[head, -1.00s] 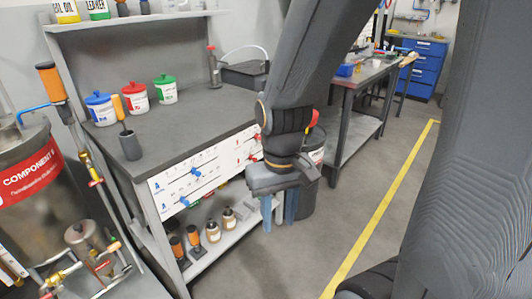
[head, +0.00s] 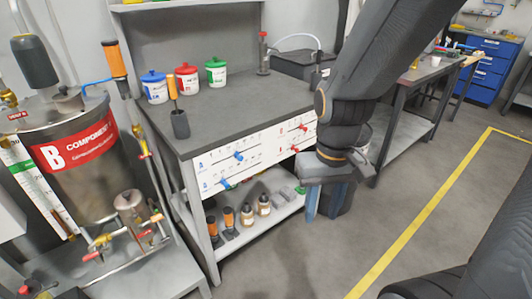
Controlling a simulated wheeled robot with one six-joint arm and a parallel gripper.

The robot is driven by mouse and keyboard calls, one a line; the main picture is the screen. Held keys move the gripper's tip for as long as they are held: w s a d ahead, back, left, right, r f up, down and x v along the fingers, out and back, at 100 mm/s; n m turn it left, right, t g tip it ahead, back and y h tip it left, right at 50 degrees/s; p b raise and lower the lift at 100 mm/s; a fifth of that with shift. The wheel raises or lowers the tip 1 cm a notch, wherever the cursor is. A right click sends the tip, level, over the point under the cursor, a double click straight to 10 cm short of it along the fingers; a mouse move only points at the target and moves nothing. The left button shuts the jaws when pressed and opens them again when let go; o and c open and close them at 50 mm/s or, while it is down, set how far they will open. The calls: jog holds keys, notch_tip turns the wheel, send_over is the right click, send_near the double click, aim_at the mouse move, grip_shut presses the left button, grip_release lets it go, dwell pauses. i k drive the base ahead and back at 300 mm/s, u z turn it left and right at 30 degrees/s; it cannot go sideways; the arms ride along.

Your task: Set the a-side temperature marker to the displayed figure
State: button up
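A white panel (head: 264,149) with printed scales is fixed to the front of the grey workbench. On its left part are two blue markers, an upper one (head: 238,155) and a lower one (head: 224,183), beside blue lettering. On its right part are two red markers, an upper one (head: 302,127) and a lower one (head: 295,149). The scale figures are too small to read, and no displayed temperature figure is legible. My gripper (head: 325,201) points down in front of the bench's right end, right of the panel. Its blue fingers are apart with nothing between them.
Blue, red (head: 187,78) and green lidded tubs stand on the workbench (head: 235,110). Bottles stand on its lower shelf. A tank labelled B (head: 75,150) with pipes and valves is at the left. Grey floor with a yellow line (head: 420,220) is open at the right.

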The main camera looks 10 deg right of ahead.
aim_at(223, 181)
jog(key=z, duration=0.05)
jog(key=k, duration=1.1)
jog(key=u, duration=0.45)
jog(key=i, duration=0.55)
